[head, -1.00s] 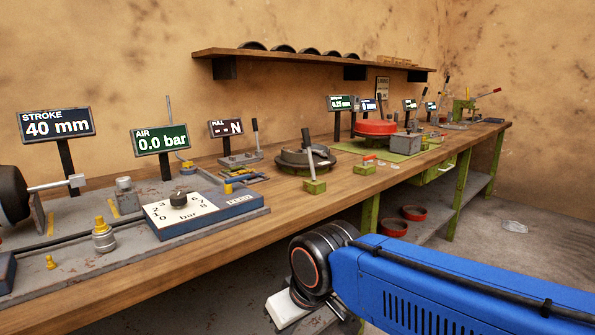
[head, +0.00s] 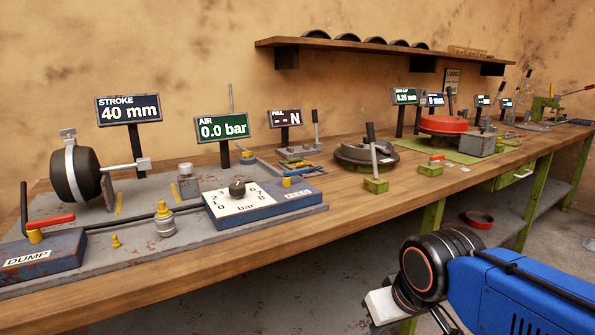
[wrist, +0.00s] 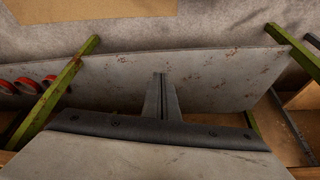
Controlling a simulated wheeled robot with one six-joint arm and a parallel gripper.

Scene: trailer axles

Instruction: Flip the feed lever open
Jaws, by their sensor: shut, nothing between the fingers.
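The feed lever (head: 299,171) appears as a small blue handle on a yellow hub. It sits at the right end of the blue regulator box (head: 230,212), above a small label that seems to read FEED. The handle points right along the box; its exact angle is hard to tell. My gripper (wrist: 160,76) shows in the wrist view with its two grey fingers together and empty, over a grey shelf below. In the head view my arm is at the lower right, in front of the bench and well apart from the lever; the fingertips are not clear there.
A DUMP box (head: 45,255) with a red lever stands at the left of the grey plate. The AIR display (head: 224,127) reads 0.0 bar. Bare bench (head: 335,205) lies right of the plate.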

